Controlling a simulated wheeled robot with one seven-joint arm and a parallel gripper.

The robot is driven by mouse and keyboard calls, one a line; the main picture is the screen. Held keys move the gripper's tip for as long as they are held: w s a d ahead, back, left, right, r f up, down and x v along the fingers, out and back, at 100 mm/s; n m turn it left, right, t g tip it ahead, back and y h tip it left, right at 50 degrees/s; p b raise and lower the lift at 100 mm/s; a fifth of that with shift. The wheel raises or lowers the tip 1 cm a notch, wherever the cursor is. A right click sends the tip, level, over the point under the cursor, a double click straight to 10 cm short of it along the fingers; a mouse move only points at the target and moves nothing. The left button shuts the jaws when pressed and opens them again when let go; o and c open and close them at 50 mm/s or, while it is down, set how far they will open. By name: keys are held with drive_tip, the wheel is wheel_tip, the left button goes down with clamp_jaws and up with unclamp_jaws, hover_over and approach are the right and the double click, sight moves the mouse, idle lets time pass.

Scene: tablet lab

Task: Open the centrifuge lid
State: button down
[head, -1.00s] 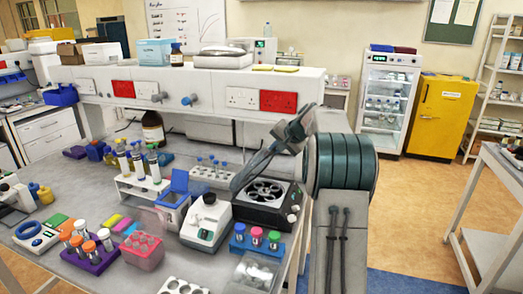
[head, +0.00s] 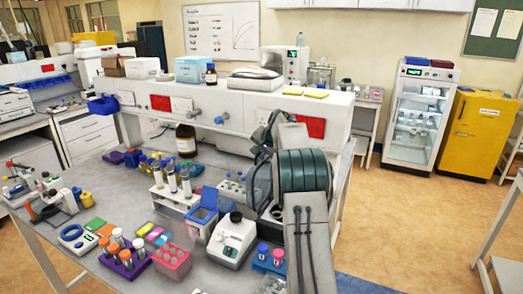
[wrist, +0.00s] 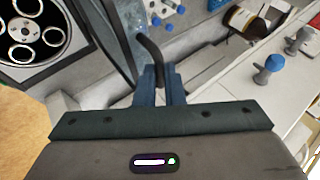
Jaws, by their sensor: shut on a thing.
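The centrifuge (wrist: 77,60) shows its rotor with round holes uncovered in the wrist view's upper left corner. In the head view most of the centrifuge (head: 272,212) is hidden behind my arm. Its dark lid (wrist: 104,32) stands raised, seen nearly edge-on in the wrist view. It also shows beside my arm in the head view (head: 251,183). My gripper (wrist: 162,80) is shut on the dark curved lid handle (wrist: 150,46), which sticks up between the blue fingers. In the head view the fingers are largely hidden by my arm.
A white shelf unit (head: 230,101) with blue taps (wrist: 268,72) runs close behind the centrifuge. A tube rack (head: 175,199), a small white device (head: 233,240) and a blue rack with capped tubes (head: 268,264) crowd the bench near it. Open floor lies to the right.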

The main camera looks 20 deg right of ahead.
drive_tip(key=shift+w+a+r, duration=0.15)
drive_tip(key=shift+w, duration=0.1)
drive_tip(key=c, duration=1.5)
unclamp_jaws()
drive_tip(key=shift+s, duration=0.1)
drive_tip(key=b+v, duration=0.3)
drive_tip(key=v, duration=1)
drive_tip(key=shift+s+a+r+b, duration=0.1)
drive_tip(key=shift+s+r+b, duration=0.05)
drive_tip(key=shift+r+b, duration=0.25)
